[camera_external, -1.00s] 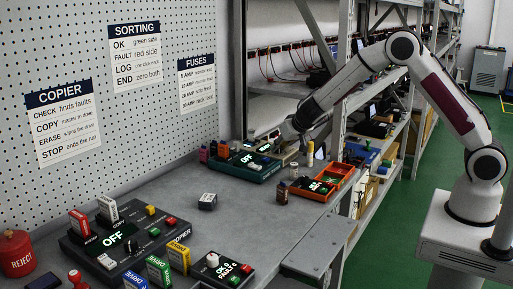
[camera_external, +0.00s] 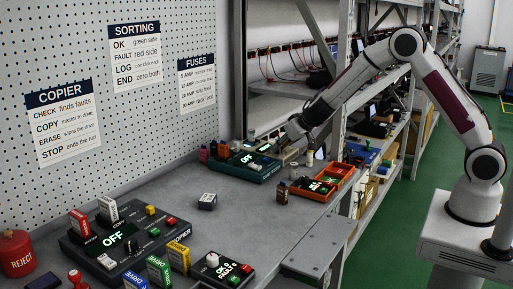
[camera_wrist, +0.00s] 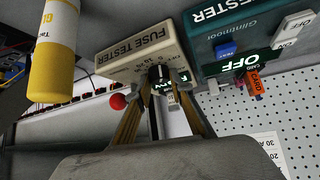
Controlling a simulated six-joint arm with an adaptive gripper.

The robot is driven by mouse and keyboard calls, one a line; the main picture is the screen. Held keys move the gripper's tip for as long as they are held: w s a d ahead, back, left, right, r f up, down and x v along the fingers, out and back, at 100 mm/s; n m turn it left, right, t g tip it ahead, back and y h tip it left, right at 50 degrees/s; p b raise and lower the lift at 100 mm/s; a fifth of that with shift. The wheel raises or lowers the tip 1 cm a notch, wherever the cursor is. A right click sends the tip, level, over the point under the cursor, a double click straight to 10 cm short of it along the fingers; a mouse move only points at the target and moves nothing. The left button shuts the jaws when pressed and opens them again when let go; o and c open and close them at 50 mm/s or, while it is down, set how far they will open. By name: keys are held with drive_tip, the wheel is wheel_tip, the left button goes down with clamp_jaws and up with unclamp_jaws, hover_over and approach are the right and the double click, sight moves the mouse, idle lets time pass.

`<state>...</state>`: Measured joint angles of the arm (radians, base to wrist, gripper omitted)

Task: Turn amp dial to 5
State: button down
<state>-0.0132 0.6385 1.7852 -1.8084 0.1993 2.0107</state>
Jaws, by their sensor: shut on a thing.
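The beige fuse tester (camera_wrist: 126,64) is upside down in the wrist view, with a lit green display partly hidden behind my fingers. Its black amp dial (camera_wrist: 155,74) sits on the face, with small figures around it too blurred to read. My gripper (camera_wrist: 160,92) has its two fingers on either side of the dial and is shut on it. I cannot tell which figure the dial points to. In the external view my gripper (camera_external: 294,132) is at the back of the bench, over the fuse tester (camera_external: 287,153), which is small and partly hidden there.
A teal tester (camera_external: 247,167) reading OFF stands just left of the fuse tester. A yellow and white cylinder (camera_wrist: 54,52) stands close by. An orange tray (camera_external: 343,172) is to the right.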

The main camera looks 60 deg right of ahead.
idle(0.3)
drive_tip(key=c, duration=1.8)
unclamp_jaws()
drive_tip(key=shift+r, duration=0.1)
drive_tip(key=shift+v, duration=5.95)
